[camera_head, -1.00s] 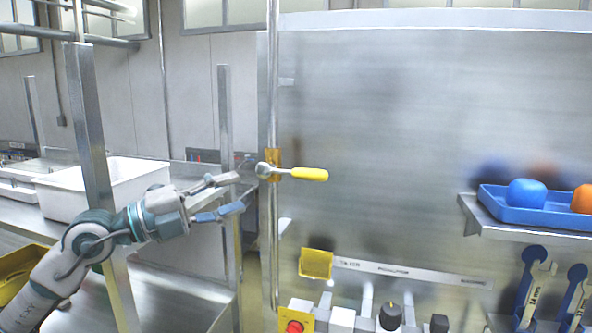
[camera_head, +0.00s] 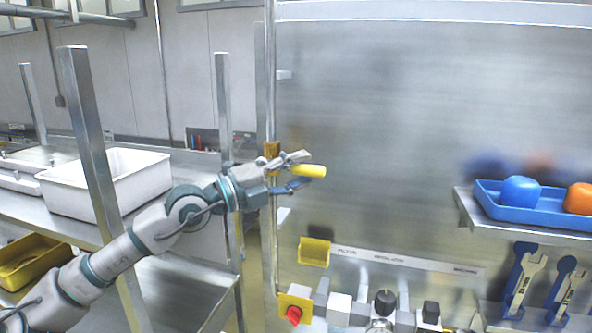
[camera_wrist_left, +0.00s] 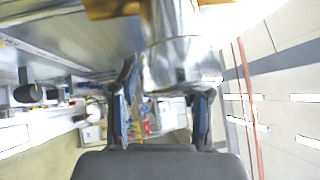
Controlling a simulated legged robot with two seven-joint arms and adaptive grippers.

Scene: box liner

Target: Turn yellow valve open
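The yellow valve handle (camera_head: 309,171) sticks out to the right, roughly level, from the vertical metal pipe (camera_head: 270,90). My left gripper (camera_head: 298,173) is at the valve, its fingers spread apart above and below the handle's left part. The gripper hides the valve's hub in the head view. In the left wrist view the two fingers of my left gripper (camera_wrist_left: 160,112) stand apart, with a shiny metal part (camera_wrist_left: 182,65) beyond and between them. I cannot tell whether the fingers touch the handle. My right gripper is not in view.
A panel with a red button (camera_head: 294,315) and black knobs (camera_head: 385,302) lies below the valve. A blue tray (camera_head: 545,217) rests on a shelf at the right, above hanging wrenches (camera_head: 524,282). A white bin (camera_head: 110,190) and metal posts (camera_head: 90,140) stand left.

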